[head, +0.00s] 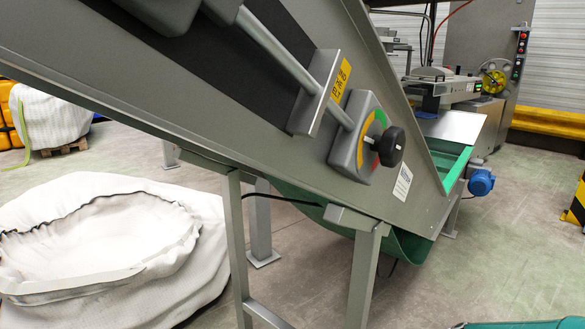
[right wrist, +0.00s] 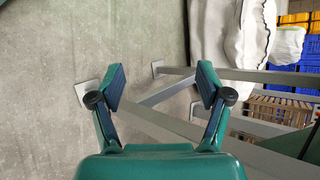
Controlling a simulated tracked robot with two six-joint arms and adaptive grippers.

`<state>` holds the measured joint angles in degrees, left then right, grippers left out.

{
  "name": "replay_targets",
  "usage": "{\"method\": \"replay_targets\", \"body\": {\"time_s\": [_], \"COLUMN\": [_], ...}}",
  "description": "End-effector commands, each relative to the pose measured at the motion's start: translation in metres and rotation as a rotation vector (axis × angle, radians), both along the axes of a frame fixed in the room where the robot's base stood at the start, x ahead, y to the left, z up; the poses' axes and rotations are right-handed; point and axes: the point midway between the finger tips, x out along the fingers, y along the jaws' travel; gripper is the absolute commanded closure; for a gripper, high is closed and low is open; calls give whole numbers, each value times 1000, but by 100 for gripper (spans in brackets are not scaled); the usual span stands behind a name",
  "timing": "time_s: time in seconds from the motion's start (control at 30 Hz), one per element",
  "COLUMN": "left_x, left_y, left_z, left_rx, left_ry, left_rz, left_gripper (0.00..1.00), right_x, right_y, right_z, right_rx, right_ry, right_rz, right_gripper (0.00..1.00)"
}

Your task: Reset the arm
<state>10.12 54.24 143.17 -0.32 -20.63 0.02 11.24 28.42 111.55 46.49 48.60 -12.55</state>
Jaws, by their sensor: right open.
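My right gripper (right wrist: 160,88) shows in the right wrist view with its two dark-padded fingers spread wide apart. Nothing is between the fingertips; grey floor and the metal legs of a frame show behind them. In the head view neither gripper is in sight; only a piece of teal surface shows at the bottom right edge. The inclined grey conveyor (head: 290,120) crosses the head view. On its side is a black knob (head: 391,147) on a grey dial box with a coloured ring, apart from any gripper.
Metal legs (head: 363,280) hold up the conveyor. An open white bulk bag (head: 110,250) lies at the left. A blue motor (head: 481,182) and a machine stand at the back right. The floor (head: 520,250) at the right is clear. Blue and yellow crates (right wrist: 300,60) show in the right wrist view.

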Motion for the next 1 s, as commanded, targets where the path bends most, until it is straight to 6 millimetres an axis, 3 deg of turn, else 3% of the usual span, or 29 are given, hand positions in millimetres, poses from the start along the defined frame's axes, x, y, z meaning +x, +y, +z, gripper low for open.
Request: {"method": "replay_targets", "body": {"time_s": [0.03, 0.2, 0.3, 0.43, 0.57, 0.67, 0.77, 0.83, 1.0], "left_x": [0, 0, 0, 0, 0, 0, 0, 0, 0], "left_y": [0, 0, 0, 0, 0, 0, 0, 0, 0], "left_z": [0, 0, 0, 0, 0, 0, 0, 24, 62], "left_rx": [0, 0, 0, 0, 0, 0, 0, 0, 0], "left_ry": [0, 0, 0, 0, 0, 0, 0, 1, -1], "left_rz": [0, 0, 0, 0, 0, 0, 0, 0, 0], "left_gripper": [67, 67, 67, 67, 67, 67, 67, 67, 67], "right_x": [-20, -97, -150, -205, -217, -206, -178, -174, -174], "right_y": [7, 16, 15, 11, 7, 5, 4, 3, 2], "right_z": [-37, -141, -189, -231, -244, -246, -247, -223, -185], "right_rx": [-45, -228, -337, -453, -518, -554, -591, -597, -597], "right_ry": [66, 210, 245, 202, 82, -35, -153, -154, -152], "right_rz": [34, 169, 274, 399, 443, 430, 368, 345, 346], "right_gripper": [23, 23, 23, 23, 23, 23, 23, 23, 23]}}
